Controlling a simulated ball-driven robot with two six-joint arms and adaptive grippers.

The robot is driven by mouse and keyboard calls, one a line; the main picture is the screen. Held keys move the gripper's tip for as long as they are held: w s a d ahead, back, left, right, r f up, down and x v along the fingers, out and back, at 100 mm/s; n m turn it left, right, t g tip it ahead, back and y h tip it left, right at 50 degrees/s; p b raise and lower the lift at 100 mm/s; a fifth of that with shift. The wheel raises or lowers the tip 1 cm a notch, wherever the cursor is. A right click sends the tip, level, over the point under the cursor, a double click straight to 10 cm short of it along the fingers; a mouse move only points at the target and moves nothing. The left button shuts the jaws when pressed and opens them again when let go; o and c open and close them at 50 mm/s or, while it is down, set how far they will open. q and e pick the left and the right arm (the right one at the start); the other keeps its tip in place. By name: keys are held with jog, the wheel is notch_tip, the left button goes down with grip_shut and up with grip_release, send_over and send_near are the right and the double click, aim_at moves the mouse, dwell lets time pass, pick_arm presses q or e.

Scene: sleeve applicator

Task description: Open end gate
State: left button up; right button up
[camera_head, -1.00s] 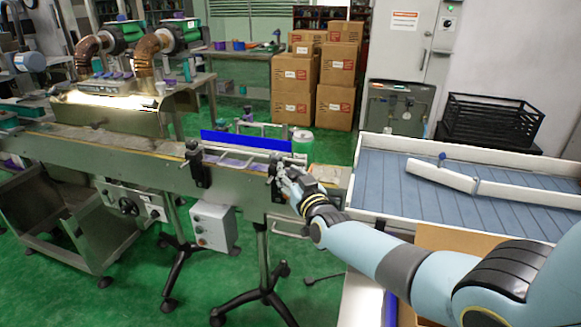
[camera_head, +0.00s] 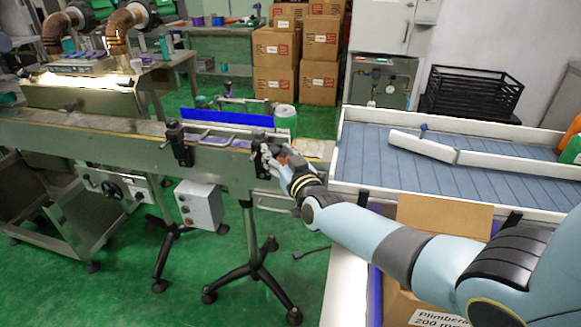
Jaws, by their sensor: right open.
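The conveyor (camera_head: 90,126) runs from the left to the middle of the view. At its right end are metal guide rails and black clamps (camera_head: 180,143). A blue strip (camera_head: 228,117) stands along the far side of that end. I cannot clearly tell which part there is the end gate. My right gripper (camera_head: 268,160) is at the conveyor's right end, beside a black clamp; it is open. Its fingers are small and partly blend with the clamp, so I cannot tell whether they touch it. My left gripper is not in view.
A blue slatted table (camera_head: 370,160) with white edges and a white angled guide (camera_head: 420,146) lies to the right. A grey control box (camera_head: 199,205) and tripod stand (camera_head: 252,275) are under the conveyor.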

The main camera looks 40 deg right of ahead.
jog(key=s+a, duration=0.1)
jog(key=s, duration=0.8)
jog(key=shift+s+a, duration=0.3)
